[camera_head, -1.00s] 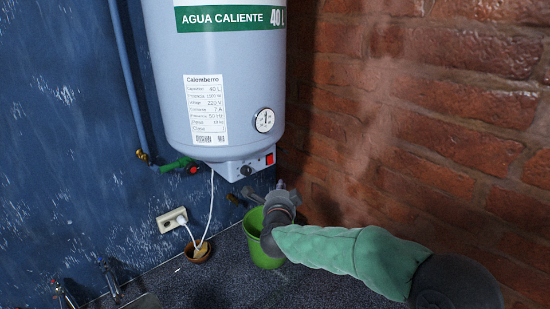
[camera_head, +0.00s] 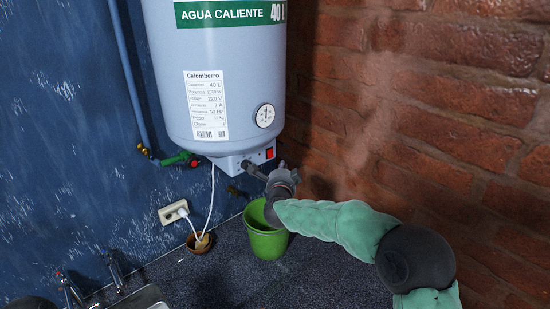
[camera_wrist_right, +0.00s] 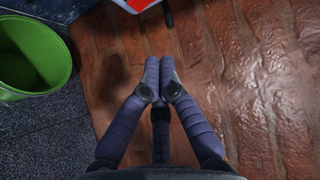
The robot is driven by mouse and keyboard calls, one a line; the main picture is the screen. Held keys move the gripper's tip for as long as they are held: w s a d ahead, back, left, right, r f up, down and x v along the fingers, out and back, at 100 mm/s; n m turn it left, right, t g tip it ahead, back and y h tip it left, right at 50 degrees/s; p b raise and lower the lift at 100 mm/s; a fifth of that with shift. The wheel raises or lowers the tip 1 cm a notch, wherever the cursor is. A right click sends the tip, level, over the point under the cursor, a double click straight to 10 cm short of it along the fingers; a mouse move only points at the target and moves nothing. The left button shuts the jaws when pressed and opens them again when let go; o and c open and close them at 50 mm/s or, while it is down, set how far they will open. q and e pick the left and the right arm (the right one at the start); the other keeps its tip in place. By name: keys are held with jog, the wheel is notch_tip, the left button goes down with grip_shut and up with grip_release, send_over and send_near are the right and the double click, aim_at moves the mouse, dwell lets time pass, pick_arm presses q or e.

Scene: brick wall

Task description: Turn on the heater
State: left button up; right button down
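The heater (camera_head: 210,60) is a pale blue-grey tank on the wall, with a round dial (camera_head: 265,115). A white control box under it carries a dark knob (camera_head: 246,165) and a red switch (camera_head: 270,153). A red part, probably the switch, also shows at the top edge of the right wrist view (camera_wrist_right: 140,4). My right gripper (camera_head: 268,174) is just below and in front of the control box, near the switch. In the wrist view its fingertips (camera_wrist_right: 160,66) are together with nothing between them. Contact with the box cannot be told. My left gripper is not in view.
A green bucket (camera_head: 266,243) stands on the dark counter (camera_head: 325,270) below my right gripper. The brick wall (camera_head: 450,110) is close on the right. A plugged outlet (camera_head: 172,212), a small brown pot (camera_head: 199,243) and taps (camera_head: 115,268) are to the left.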

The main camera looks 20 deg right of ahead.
aim_at(271, 154)
jog(key=w+p, duration=0.2)
jog(key=w, duration=0.4)
jog(key=shift+w+a+f, duration=0.15)
jog(key=shift+w+f, duration=0.1)
jog(key=shift+f, duration=0.1)
